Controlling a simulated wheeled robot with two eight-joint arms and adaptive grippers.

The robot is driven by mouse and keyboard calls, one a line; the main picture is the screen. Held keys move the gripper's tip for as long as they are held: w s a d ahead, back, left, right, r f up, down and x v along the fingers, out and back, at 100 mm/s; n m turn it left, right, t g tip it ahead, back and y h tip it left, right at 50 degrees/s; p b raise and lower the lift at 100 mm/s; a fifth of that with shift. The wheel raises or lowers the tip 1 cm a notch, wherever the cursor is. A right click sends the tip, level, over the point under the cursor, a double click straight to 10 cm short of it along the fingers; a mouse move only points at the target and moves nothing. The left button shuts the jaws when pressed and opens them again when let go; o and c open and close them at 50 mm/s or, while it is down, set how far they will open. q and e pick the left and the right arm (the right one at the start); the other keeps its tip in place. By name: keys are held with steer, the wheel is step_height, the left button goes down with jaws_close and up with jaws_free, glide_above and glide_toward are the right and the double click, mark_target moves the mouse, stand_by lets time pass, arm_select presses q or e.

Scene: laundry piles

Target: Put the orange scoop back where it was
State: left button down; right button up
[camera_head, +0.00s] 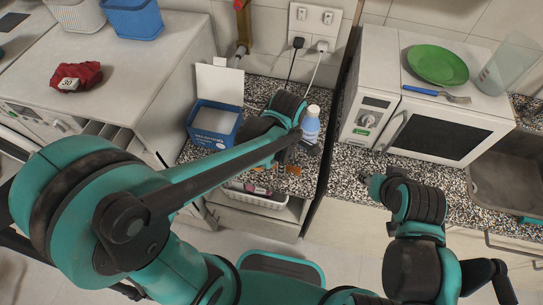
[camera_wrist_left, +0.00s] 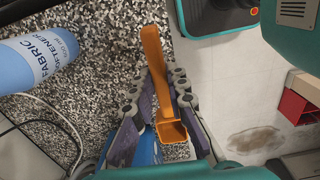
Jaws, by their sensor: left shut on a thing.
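The orange scoop (camera_wrist_left: 152,67) is between the fingers of my left gripper (camera_wrist_left: 163,82) in the left wrist view. Its long handle sticks out beyond the fingertips, and its square cup (camera_wrist_left: 171,132) sits between the fingers. In the head view my left gripper (camera_head: 285,160) is over the speckled counter, right of an open blue box (camera_head: 203,138) with a white inside. The arm partly hides the gripper and scoop there. My right gripper (camera_head: 370,184) is by the front edge of the right counter; its finger opening is unclear.
A fabric softener bottle (camera_head: 311,124) stands close behind my left gripper; it also shows in the left wrist view (camera_wrist_left: 38,62). A white microwave (camera_head: 389,105) carries a green plate (camera_head: 437,64) and a fork. A white basket (camera_head: 256,197) is below the counter.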

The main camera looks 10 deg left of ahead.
arm_select(q)
steer(key=w+a+f, duration=0.1)
steer(key=w, duration=0.1)
steer(key=w+a+f+b, duration=0.1)
steer(key=w+a+f, duration=0.2)
steer(key=w, duration=0.1)
steer(key=shift+a+f+b, duration=0.2)
steer(key=shift+f+b, duration=0.1)
steer(key=shift+b, duration=0.05)
steer(key=shift+w+f+b, duration=0.1)
steer(key=shift+f+b, duration=0.65)
steer(key=shift+f, duration=1.25)
steer(key=shift+f, duration=0.1)
steer(key=shift+f, duration=0.15)
steer(key=c, duration=1.5)
jaws_free()
steer(key=shift+r, duration=0.2)
